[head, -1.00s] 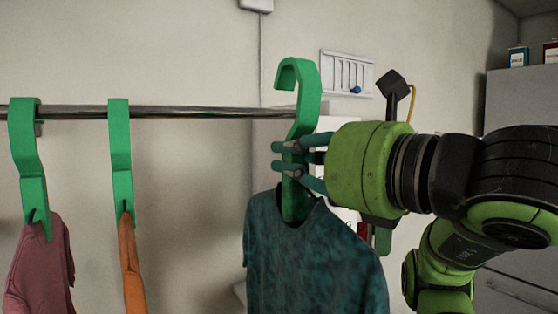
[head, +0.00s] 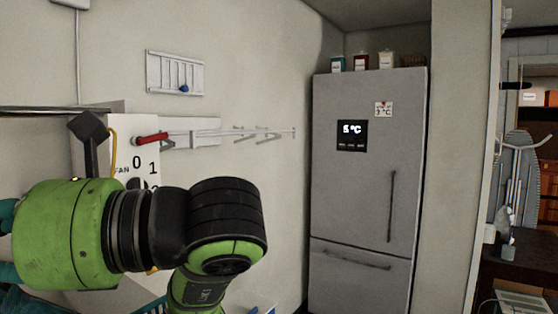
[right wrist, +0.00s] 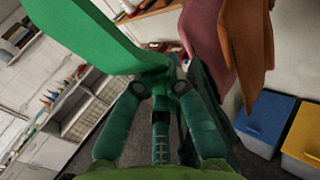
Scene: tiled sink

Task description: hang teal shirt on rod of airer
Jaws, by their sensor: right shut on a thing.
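A bit of the teal shirt (head: 20,300) shows in the lower left corner. The end of the airer's metal rod (head: 35,110) enters from the left. My left gripper is not in view.
A mauve garment (right wrist: 205,35) and an orange garment (right wrist: 243,45) hang close by. Blue (right wrist: 266,122) and yellow (right wrist: 305,135) bins stand below them. A grey fridge (head: 365,190) stands right of the wall rack (head: 215,135).

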